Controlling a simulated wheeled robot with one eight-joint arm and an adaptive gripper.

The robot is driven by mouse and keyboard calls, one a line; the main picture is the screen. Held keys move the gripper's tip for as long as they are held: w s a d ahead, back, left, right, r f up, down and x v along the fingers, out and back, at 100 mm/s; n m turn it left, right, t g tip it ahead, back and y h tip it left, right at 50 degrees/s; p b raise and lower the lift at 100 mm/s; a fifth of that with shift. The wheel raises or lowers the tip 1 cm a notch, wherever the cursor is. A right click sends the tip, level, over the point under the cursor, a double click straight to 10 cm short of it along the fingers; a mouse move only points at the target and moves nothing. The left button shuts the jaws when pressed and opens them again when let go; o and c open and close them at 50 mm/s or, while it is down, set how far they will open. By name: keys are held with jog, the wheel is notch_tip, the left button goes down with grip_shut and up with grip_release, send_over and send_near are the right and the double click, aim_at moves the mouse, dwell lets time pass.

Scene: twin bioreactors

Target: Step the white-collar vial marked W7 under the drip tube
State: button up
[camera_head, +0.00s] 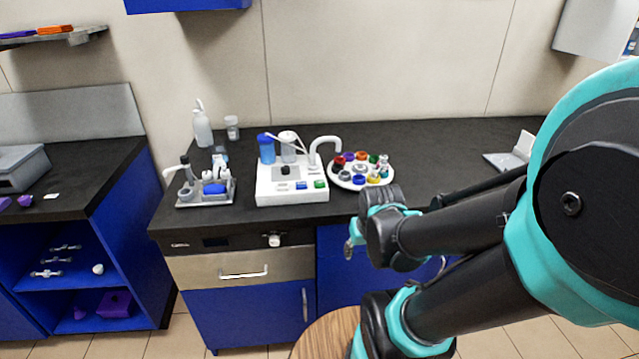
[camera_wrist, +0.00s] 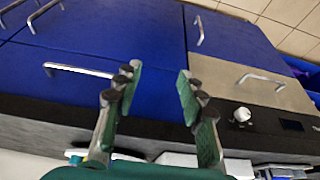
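A round white carousel (camera_head: 340,180) on the dark bench holds several vials with coloured collars. A whitish vial (camera_head: 383,161) stands at its right side; the marking W7 cannot be read on any vial. A white curved drip tube (camera_head: 327,140) arches beside the carousel's left edge, from the white twin-bioreactor unit (camera_head: 292,195) with a blue-topped vessel (camera_head: 266,148) and a white-topped vessel (camera_head: 288,146). My gripper (camera_wrist: 158,78) is open and empty, its two fingers spread before the blue cabinet fronts. In the head view it is low in front of the bench, partly hidden by my arm.
A grey tray (camera_head: 205,201) with bottles and a blue item stands left of the unit. A white wash bottle (camera_head: 202,128) is behind it. A light-coloured stand (camera_head: 512,154) is at the right. Bench between carousel and stand is partly hidden by my arm.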

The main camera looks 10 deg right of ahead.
grip_shut()
dwell(1.4)
